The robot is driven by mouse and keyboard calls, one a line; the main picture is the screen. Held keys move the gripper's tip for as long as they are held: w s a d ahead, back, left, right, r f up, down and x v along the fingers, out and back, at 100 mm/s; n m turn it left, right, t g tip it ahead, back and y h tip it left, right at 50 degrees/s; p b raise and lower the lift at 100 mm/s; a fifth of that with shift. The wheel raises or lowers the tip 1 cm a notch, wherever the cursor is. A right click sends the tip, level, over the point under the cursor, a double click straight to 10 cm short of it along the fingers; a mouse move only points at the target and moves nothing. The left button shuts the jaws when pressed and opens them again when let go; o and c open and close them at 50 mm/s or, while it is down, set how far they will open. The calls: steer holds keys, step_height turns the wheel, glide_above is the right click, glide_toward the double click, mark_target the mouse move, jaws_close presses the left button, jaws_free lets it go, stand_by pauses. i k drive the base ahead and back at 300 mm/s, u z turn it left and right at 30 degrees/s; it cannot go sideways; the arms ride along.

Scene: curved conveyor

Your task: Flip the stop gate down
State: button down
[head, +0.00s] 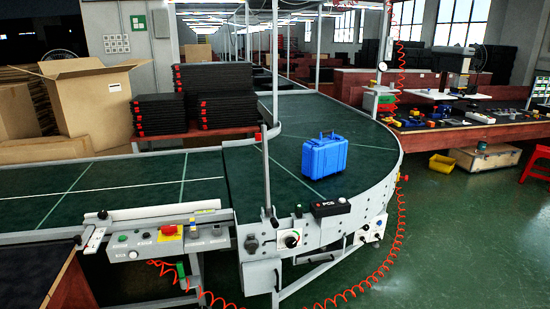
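My gripper is not in view.
A control panel (165,240) with a red button on yellow runs along the straight section's front. A knob panel (291,239) and a black box (331,208) sit on the curve's front. A coiled red hose (398,235) hangs at right.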

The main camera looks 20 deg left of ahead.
mark_target(275, 225)
steer(key=u, duration=0.15)
steer(key=i, duration=0.85)
steer(key=u, duration=0.65)
steer(key=i, duration=0.65)
steer(key=u, duration=1)
steer(key=i, duration=0.85)
steer(key=u, duration=0.5)
